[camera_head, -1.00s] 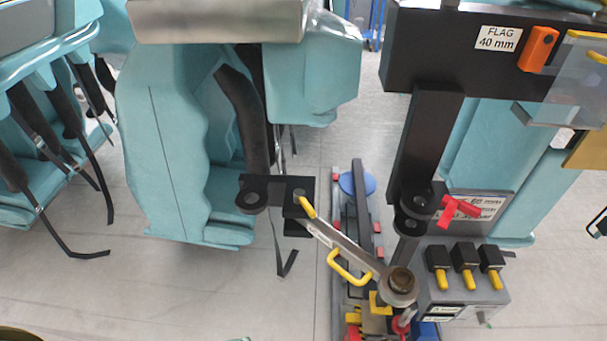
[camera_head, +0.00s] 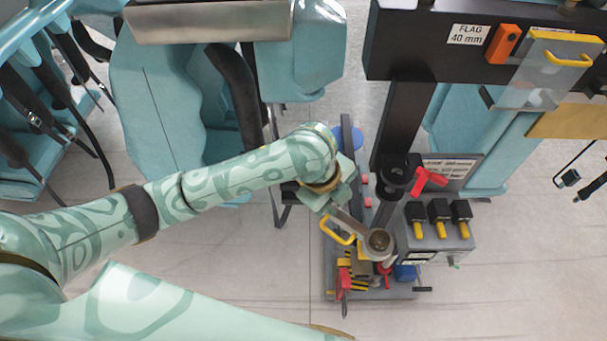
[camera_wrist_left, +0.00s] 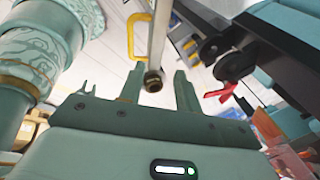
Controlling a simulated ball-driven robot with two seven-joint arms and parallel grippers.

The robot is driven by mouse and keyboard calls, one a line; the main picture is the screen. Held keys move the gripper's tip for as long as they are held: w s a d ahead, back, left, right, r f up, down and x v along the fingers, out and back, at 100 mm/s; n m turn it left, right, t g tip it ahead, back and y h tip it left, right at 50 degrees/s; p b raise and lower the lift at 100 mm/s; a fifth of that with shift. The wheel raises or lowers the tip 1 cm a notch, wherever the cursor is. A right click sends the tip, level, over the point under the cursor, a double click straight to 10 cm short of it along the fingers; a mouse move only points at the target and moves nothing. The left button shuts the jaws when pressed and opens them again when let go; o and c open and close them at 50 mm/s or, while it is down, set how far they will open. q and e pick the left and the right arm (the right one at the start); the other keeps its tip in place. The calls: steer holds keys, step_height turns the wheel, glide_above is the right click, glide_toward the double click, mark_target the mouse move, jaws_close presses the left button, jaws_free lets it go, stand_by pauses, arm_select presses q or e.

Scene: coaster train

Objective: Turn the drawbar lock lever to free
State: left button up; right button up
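The grey drawbar (camera_head: 350,222) has a yellow loop handle (camera_head: 338,229) and a round brown-topped pivot (camera_head: 379,241) at its right end. In the wrist view the drawbar (camera_wrist_left: 160,35) runs down to its pivot (camera_wrist_left: 153,81), which appears between the fingertips. My left gripper (camera_head: 328,200) is at the drawbar's left end and covers the small yellow lever there. In the wrist view its fingers (camera_wrist_left: 158,88) are apart, with nothing visibly clamped. A red lever (camera_head: 429,180) is on the black coupling at right; it also shows in the wrist view (camera_wrist_left: 221,92). My right gripper is out of view.
A grey box with yellow-tipped black switches (camera_head: 439,220) stands right of the drawbar. A black post (camera_head: 404,125) and a beam marked FLAG 40 mm (camera_head: 420,50) rise behind. Teal cars (camera_head: 160,115) stand left. Floor is open at lower right.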

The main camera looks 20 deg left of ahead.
arm_select(q)
steer(key=w+a+r+y, duration=0.1)
steer(key=w+a, duration=0.1)
steer(key=a, duration=0.1)
steer(key=w+a+r+m+g+y, duration=0.1)
steer(key=w+a, duration=0.1)
steer(key=a, duration=0.1)
steer(key=w+a+r+m+g+y, duration=0.1)
steer(key=w+a, duration=0.1)
steer(key=a, duration=0.1)
steer(key=shift+r, duration=0.1)
steer(key=shift+a+f, duration=0.15)
steer(key=shift+f, duration=0.25)
step_height(320, 180, down, 6)
steer(key=shift+f+b, duration=0.2)
steer(key=shift+b, duration=0.45)
jaws_close()
